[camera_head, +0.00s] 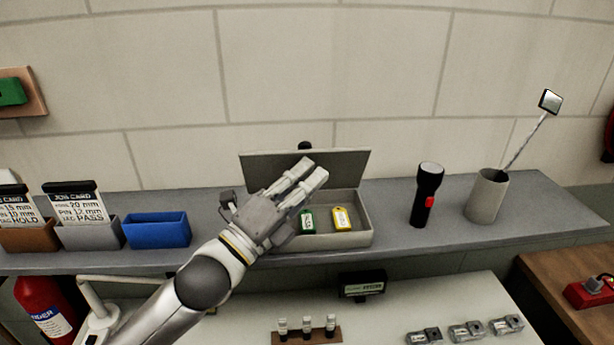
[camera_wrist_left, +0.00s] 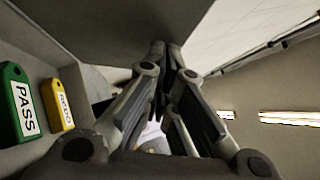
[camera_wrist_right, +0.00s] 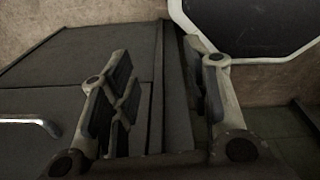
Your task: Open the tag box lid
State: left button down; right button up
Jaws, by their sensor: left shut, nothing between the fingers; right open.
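The grey tag box (camera_head: 355,232) stands on the shelf with its lid (camera_head: 345,165) raised upright at the back. A green tag (camera_head: 307,222) and a yellow tag (camera_head: 342,218) lie inside. My left gripper (camera_head: 318,172) is over the box in front of the lid, shut and empty. In the left wrist view, its fingertips (camera_wrist_left: 165,52) are close to the lid (camera_wrist_left: 120,25); I cannot tell whether they touch. The green PASS tag (camera_wrist_left: 20,100) and yellow tag (camera_wrist_left: 57,105) also show there. My right gripper (camera_wrist_right: 160,95) is open and empty near grey panels, away from the box.
A flashlight (camera_head: 426,195) and a cup (camera_head: 487,197) holding a mirror stick stand right of the box. A blue bin (camera_head: 157,231) and job card holders (camera_head: 90,235) stand left. Below are a small rack (camera_head: 307,337) and several metal parts (camera_head: 467,331).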

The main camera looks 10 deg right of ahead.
aim_at(302, 157)
pick_arm(q)
jog(key=shift+w+r+p, duration=0.3)
jog(key=shift+w+r, duration=0.1)
jog(key=shift+r, duration=0.05)
jog(key=shift+w+r, duration=0.65)
jog(key=shift+w, duration=0.3)
jog(key=shift+w+d+r+p, duration=0.1)
jog(key=shift+w+p, duration=0.2)
jog(key=shift+w, duration=0.15)
pick_arm(e)
jog(key=shift+w+a+r+n, duration=0.15)
jog(key=shift+a+r, duration=0.1)
jog(key=shift+a, duration=0.35)
jog(key=shift+w+a+r+n, duration=0.15)
jog(key=shift+a+r, duration=0.1)
jog(key=shift+a, duration=0.3)
pick_arm(q)
jog(key=shift+s, duration=0.1)
pick_arm(e)
jog(key=shift+s, duration=0.1)
